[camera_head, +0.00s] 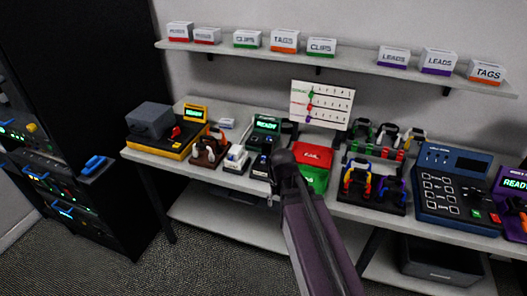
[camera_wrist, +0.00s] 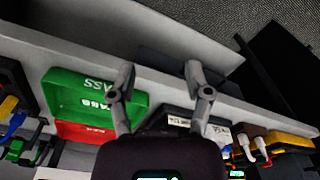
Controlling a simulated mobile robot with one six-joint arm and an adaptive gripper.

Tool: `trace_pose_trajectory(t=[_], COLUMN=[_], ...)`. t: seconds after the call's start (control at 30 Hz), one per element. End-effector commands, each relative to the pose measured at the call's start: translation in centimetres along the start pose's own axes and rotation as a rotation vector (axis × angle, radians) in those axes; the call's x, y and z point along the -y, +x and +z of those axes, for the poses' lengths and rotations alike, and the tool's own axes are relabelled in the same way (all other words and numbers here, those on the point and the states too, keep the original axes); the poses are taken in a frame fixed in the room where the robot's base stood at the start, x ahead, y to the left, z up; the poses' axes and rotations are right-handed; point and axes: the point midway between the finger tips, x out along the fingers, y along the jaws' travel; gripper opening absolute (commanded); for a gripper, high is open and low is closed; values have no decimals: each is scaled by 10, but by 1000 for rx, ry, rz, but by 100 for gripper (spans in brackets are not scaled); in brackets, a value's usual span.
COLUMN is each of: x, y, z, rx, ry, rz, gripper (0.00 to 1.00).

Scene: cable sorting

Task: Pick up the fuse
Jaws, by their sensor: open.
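I cannot make out a fuse for certain in either view; the small parts on the bench are too small to tell. In the wrist view my gripper (camera_wrist: 160,75) has its two fingers spread apart, with nothing between them. The fingers reach over the front edge of the grey bench (camera_wrist: 225,98). In the head view my arm covers the middle of the bench, and the fingers are not clear there. A brown holder (camera_head: 208,153) and a white plug-like part (camera_head: 236,158) stand left of my arm. Both show at the right of the wrist view.
A red FAIL tray (camera_head: 312,155) and a green tray (camera_head: 314,180) lie beside my arm. A yellow station (camera_head: 170,143) stands at the left, a blue keypad device (camera_head: 450,190) at the right. Cable racks (camera_head: 372,185) stand between. Labelled boxes line the shelf (camera_head: 340,62) above.

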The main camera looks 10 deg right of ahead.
Motion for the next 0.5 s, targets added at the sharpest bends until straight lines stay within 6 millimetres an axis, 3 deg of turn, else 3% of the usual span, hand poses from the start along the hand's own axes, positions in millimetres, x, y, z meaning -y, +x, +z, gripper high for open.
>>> trace_pose_trajectory(t=[0.03,0.27,0.5], x=[0,1,4], y=[-19,-59,-100], z=[-6,-29,-75], rx=[-1,-1,4], ry=[5,44,127], rz=[0,0,0], gripper=[64,64,64])
